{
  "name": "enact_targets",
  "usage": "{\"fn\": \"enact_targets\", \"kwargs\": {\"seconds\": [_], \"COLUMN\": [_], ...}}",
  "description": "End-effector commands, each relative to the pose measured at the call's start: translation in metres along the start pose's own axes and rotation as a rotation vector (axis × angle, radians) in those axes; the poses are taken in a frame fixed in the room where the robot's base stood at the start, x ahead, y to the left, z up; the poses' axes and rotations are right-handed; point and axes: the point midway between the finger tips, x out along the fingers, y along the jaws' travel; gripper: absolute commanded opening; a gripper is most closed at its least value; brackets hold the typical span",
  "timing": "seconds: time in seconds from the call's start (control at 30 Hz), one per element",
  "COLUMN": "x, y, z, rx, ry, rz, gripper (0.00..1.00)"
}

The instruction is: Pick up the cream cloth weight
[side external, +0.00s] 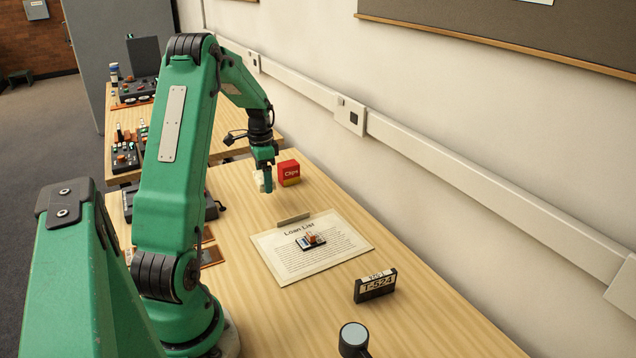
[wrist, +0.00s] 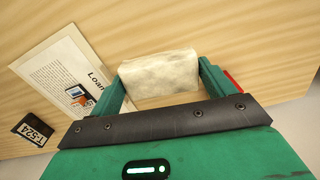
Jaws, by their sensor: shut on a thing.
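The cream cloth weight (wrist: 160,73) is a pale, soft-looking block. In the wrist view it sits between the two green fingers of my gripper (wrist: 161,88), which is shut on it. In the side view my gripper (side external: 265,181) is over the far part of the wooden table, and the cream cloth weight (side external: 258,182) shows at its left, partly hidden by a finger. It looks held a little above the table, but the exact gap is hard to tell.
A red Clips box (side external: 289,173) stands close to the right of my gripper. A Loan List sheet (side external: 345,241) with a small item on it lies nearer. A black T-524 block (side external: 375,286) and a grey round-topped object (side external: 354,337) stand in front. The wall runs along the right.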

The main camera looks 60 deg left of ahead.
Motion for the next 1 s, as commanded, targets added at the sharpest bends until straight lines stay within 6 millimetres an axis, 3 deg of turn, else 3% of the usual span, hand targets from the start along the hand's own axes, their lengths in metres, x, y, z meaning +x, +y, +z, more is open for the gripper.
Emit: {"fn": "enact_targets", "kwargs": {"seconds": [0.2,0.4,1.0], "x": [-0.022,-0.034,-0.038], "y": [0.029,0.045,0.052], "z": [-0.02,-0.031,-0.035], "rx": [0.003,0.0,-0.001], "ry": [0.002,0.001,0.001], "rz": [-0.003,-0.001,-0.001], "gripper": [0.46,0.46,0.46]}}
